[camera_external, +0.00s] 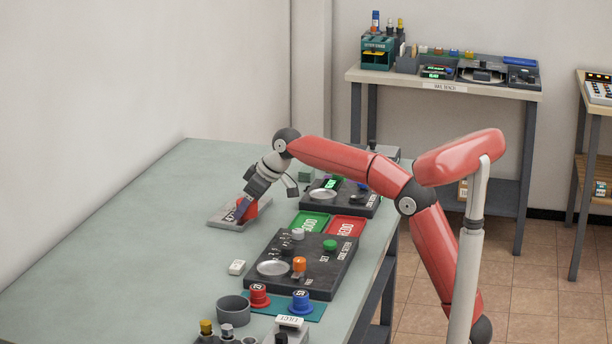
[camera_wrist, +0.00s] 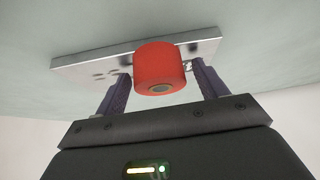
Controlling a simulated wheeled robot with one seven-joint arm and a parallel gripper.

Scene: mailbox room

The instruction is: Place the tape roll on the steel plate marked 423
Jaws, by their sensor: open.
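The red tape roll (camera_wrist: 160,65) stands on or just over a steel plate (camera_wrist: 82,66), with its round end and dark centre hole facing the wrist camera. My gripper (camera_wrist: 161,76) is open, with one dark finger on each side of the roll and narrow gaps between. In the external view the roll (camera_external: 250,208) shows as red beside my gripper (camera_external: 240,210), which reaches down at a tilt to the plate (camera_external: 222,218) on the long table. The marking on the plate is not legible. I cannot tell whether the roll touches the plate.
Right of the plate are green and red trays (camera_external: 347,226) and a dark control panel (camera_external: 333,250); another panel (camera_external: 357,205) stands behind. The table's left side (camera_external: 110,250) is clear.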

